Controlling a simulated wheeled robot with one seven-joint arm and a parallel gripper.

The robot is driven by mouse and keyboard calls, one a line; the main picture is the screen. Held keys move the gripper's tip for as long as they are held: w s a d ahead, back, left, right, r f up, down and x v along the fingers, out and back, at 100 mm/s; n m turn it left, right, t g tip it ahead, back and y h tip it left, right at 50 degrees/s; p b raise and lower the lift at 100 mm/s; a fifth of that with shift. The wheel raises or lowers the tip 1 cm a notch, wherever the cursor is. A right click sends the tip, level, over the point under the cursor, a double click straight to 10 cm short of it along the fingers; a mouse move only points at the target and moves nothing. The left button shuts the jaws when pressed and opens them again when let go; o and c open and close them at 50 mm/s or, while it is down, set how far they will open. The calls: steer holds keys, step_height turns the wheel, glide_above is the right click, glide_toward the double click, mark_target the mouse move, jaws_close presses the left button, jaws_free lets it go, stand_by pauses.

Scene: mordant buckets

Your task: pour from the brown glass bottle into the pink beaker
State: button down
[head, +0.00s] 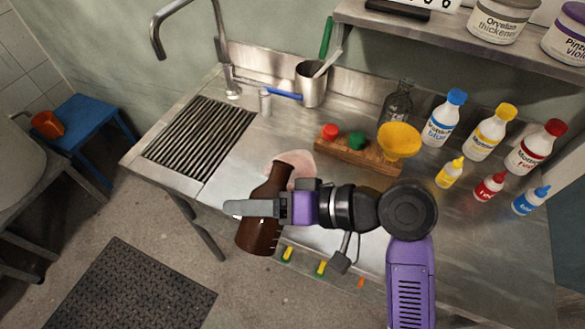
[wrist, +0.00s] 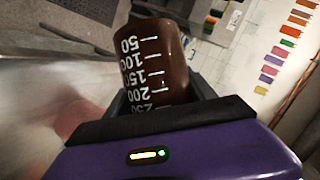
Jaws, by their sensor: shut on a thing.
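My gripper (head: 252,207) is shut on the brown glass bottle (head: 260,237), with a finger across its body. The bottle leans, its neck up and to the right and its base toward the counter's front. In the wrist view, the bottle (wrist: 152,62) shows white volume marks between the jaws. The pink beaker (head: 302,158) is a pale, see-through pink shape on the counter just behind the bottle's neck. The neck and my gripper hide part of it. The bottle's mouth overlaps the beaker in the head view; I cannot tell how high above it. No liquid stream is visible.
A wooden rack (head: 345,158) with red and green caps and a yellow funnel (head: 399,140) is close right of the beaker. A metal cup (head: 311,84) is at the back. The ribbed drainer (head: 200,138) is left.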

steer(key=shift+s+a+m+g+y, duration=0.1)
steer(key=shift+s+m+g+y, duration=0.15)
steer(key=shift+m, duration=0.35)
stand_by(1.1)
steer(key=shift+s+r+m+g+y+p, duration=0.15)
steer(key=shift+r+m+g+y+p, duration=0.2)
steer(key=shift+r+m+p, duration=0.25)
stand_by(1.3)
steer(key=shift+w+r+m+g+p, duration=0.45)
steer(key=shift+r+m+p, duration=0.2)
steer(key=shift+p, duration=0.85)
steer(key=shift+m+y+p, duration=0.35)
steer(key=shift+y+p, duration=0.15)
steer(key=shift+p, duration=0.15)
stand_by(2.1)
